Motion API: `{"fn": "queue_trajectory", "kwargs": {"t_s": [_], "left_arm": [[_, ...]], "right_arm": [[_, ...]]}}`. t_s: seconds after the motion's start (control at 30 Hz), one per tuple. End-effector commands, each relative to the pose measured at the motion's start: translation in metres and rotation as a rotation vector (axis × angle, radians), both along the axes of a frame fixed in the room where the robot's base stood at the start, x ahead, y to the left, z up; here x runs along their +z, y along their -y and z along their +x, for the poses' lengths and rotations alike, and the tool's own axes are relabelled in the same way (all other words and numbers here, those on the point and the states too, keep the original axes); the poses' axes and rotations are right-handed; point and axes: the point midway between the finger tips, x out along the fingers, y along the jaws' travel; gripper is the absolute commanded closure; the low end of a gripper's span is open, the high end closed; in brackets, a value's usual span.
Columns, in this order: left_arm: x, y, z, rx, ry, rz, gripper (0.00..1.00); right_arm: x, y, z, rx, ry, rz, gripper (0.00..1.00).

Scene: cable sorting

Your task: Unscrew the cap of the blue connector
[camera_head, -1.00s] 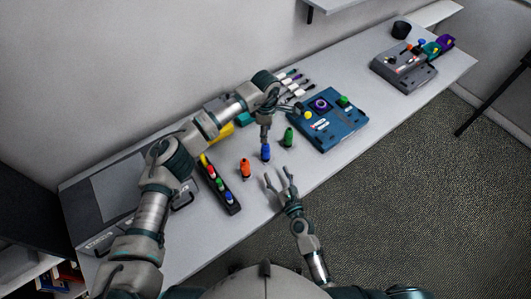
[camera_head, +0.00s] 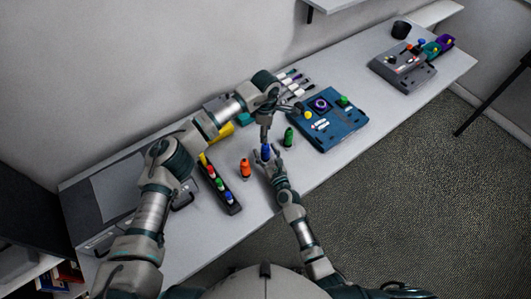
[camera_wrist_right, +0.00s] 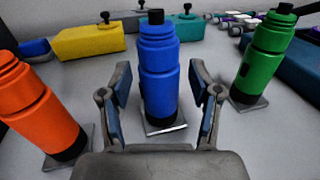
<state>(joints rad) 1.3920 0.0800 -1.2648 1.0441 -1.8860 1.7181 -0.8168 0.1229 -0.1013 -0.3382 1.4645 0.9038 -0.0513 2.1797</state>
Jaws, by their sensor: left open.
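The blue connector (camera_head: 266,151) stands upright on the table. In the right wrist view the blue connector (camera_wrist_right: 158,75) has a ridged upper part and a black tip, and stands on a small pale base plate. My right gripper (camera_head: 270,162) is open, with its fingers (camera_wrist_right: 160,98) on either side of the blue connector; gaps show on both sides. My left gripper (camera_head: 273,121) is open, above and just behind the blue connector, with one finger pointing down near its top. Whether that finger touches it I cannot tell.
An orange connector (camera_head: 245,168) stands to the left and a green one (camera_head: 289,136) to the right, both close by. A black holder (camera_head: 222,190) with coloured caps lies further left. A blue board (camera_head: 338,136) lies to the right.

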Motion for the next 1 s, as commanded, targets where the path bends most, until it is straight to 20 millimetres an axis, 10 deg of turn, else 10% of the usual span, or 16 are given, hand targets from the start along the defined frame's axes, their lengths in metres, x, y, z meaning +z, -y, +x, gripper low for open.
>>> {"fn": "queue_trajectory", "kwargs": {"t_s": [0.23,0.57,1.0], "left_arm": [[-0.0001,0.0001,0.0,0.0,0.0,0.0,0.48],[0.0,0.0003,0.0,-0.13,0.0,0.0,0.48],[-0.0003,0.0002,0.0003,-1.001,0.0,-0.001,0.48]], "right_arm": [[-0.0004,0.0003,-0.0002,0.0,-0.001,0.0,1.0],[-0.0005,0.0004,-0.0003,0.0,-0.001,0.0,1.0],[-0.0007,0.0005,-0.0003,0.0,-0.001,0.0,1.0]]}}
